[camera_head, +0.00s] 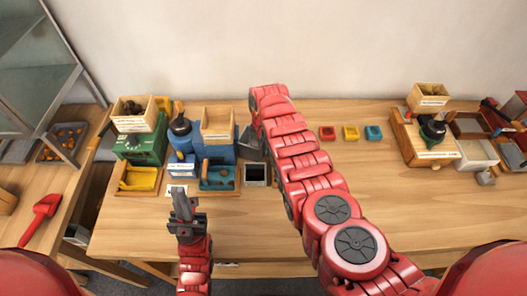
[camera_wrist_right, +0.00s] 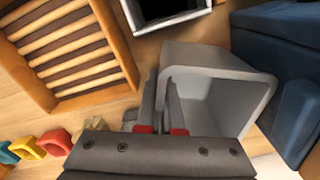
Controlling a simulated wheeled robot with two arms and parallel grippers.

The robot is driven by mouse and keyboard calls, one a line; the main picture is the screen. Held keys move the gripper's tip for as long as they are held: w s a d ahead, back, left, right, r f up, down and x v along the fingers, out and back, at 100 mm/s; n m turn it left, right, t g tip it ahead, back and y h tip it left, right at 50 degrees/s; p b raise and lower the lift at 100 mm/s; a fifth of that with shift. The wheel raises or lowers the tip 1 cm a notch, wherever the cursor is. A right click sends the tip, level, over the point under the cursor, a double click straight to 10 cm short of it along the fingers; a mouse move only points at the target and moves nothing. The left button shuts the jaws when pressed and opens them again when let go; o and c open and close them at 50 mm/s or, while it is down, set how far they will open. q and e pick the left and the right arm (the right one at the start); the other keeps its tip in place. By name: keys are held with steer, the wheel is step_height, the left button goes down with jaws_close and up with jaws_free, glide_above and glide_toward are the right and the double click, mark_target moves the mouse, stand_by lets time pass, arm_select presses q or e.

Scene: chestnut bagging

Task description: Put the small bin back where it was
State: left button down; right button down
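The small grey bin (camera_wrist_right: 222,98) is in the right wrist view, tilted, with its open mouth facing the camera. My right gripper (camera_wrist_right: 160,95) has its fingers close together at the bin's near left wall and appears shut on that wall. In the head view a grey bin (camera_head: 246,140) shows beside the end of my right arm, right of the blue machine; the right fingertips are hidden there. My left gripper (camera_head: 183,198) is over the front of the table, apart from the bin. Its finger gap is too small to judge.
A white-rimmed dark tray (camera_head: 255,174) stands below the bin. A blue machine (camera_head: 210,152) with a wooden hopper is to its left, and a green one (camera_head: 145,146) beyond. The front table is mostly clear.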

steer(key=c, duration=1.3)
jaws_free()
steer(key=shift+f, duration=0.1)
steer(key=shift+c, duration=0.2)
steer(key=shift+r, duration=0.85)
step_height(320, 180, up, 9)
steer(key=shift+r+b, duration=0.2)
steer(key=shift+b, duration=0.55)
steer(key=shift+s+r, duration=0.1)
steer(key=shift+r, duration=0.55)
steer(key=shift+d, duration=0.1)
